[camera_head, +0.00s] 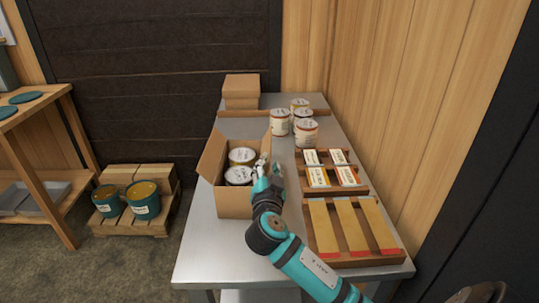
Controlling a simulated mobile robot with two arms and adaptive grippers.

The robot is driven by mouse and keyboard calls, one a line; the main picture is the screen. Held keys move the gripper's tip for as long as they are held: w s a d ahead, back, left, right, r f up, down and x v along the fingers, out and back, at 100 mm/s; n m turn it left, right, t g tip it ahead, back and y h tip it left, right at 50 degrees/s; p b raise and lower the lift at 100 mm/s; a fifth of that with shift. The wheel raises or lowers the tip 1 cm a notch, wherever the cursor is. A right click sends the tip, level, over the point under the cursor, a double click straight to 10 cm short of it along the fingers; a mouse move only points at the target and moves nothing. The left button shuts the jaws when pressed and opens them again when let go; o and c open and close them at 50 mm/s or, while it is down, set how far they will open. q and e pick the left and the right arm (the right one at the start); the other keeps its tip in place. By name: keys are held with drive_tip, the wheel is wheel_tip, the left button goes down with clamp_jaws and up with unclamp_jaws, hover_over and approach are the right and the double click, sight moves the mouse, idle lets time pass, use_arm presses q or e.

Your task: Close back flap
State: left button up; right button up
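An open cardboard box (235,204) stands on the metal table and holds two white-lidded cans (242,156). Its left flap (211,157) stands up, tilted outward. A cardboard panel (248,128) rises behind the cans at the far side, seemingly the back flap; its exact angle is hard to tell. My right gripper (262,165) is at the box's right side, beside the cans. Its fingers are small and partly hidden by the wrist, so I cannot tell whether they are open or touch the box. My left gripper is not in view.
Several labelled cans (306,133) stand behind and right of the box. Wooden trays with cartons (318,178) and yellow strips (344,230) line the table's right side. A closed cardboard box (241,92) sits at the far end. The table's front left (205,255) is bare.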

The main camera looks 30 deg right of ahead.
sight(269, 159)
drive_tip(key=shift+x, duration=2.1)
drive_tip(key=shift+c, duration=0.4)
clamp_jaws()
